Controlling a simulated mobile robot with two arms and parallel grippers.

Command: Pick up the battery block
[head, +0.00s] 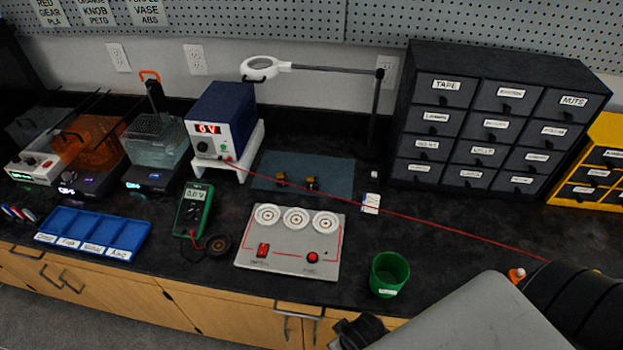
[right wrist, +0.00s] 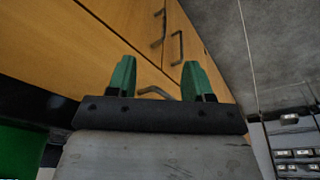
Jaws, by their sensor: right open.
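No object is clearly marked as a battery block. A small white block with a printed label (head: 370,203) stands on the dark bench right of the grey panel and may be it; its label is too small to read. My right gripper (right wrist: 158,80) shows two green fingers spread apart with nothing between them. In the right wrist view it faces the wooden cabinet fronts and floor. In the head view my right arm comes in at the lower right, in front of the bench, apart from the white block. My left gripper is in neither view.
A green cup (head: 389,274) stands near the front edge, beside the grey panel with dials (head: 286,272). A thin red line crosses above the bench from the power supply (head: 222,118) rightward. A magnifier lamp (head: 376,120) and dark drawer cabinet (head: 400,150) stand behind.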

